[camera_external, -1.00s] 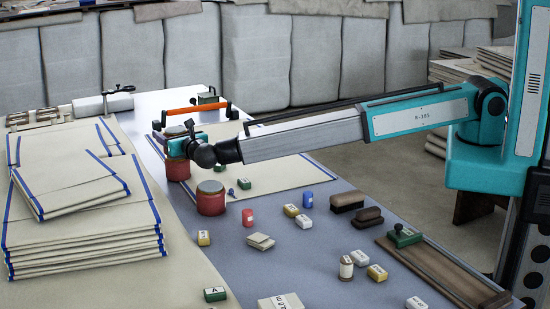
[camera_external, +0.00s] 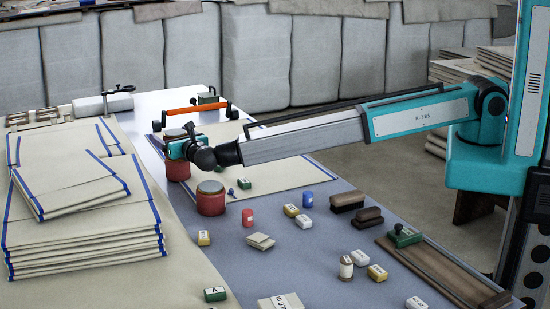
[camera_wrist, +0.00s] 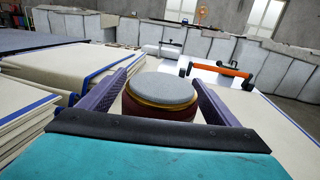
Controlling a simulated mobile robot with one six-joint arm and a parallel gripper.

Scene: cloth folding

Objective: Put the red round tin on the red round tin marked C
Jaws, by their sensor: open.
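A red round tin with a grey-brown lid (camera_external: 175,134) sits between the fingers of my gripper (camera_external: 179,148), directly above a second red round tin (camera_external: 178,170). My gripper partly hides where the two tins meet. In the wrist view, the upper tin's grey lid and dark red side (camera_wrist: 164,88) show between the two open fingers (camera_wrist: 161,80), one on each side. A third red round tin (camera_external: 211,201) stands nearer the camera. No letter C is readable on any tin.
An orange-handled frame (camera_external: 195,107) stands behind my gripper. Folded cloth stacks (camera_external: 80,240) lie on the left. A small red container (camera_external: 247,218), a green block (camera_external: 244,183) and several labelled blocks lie to the right and in front.

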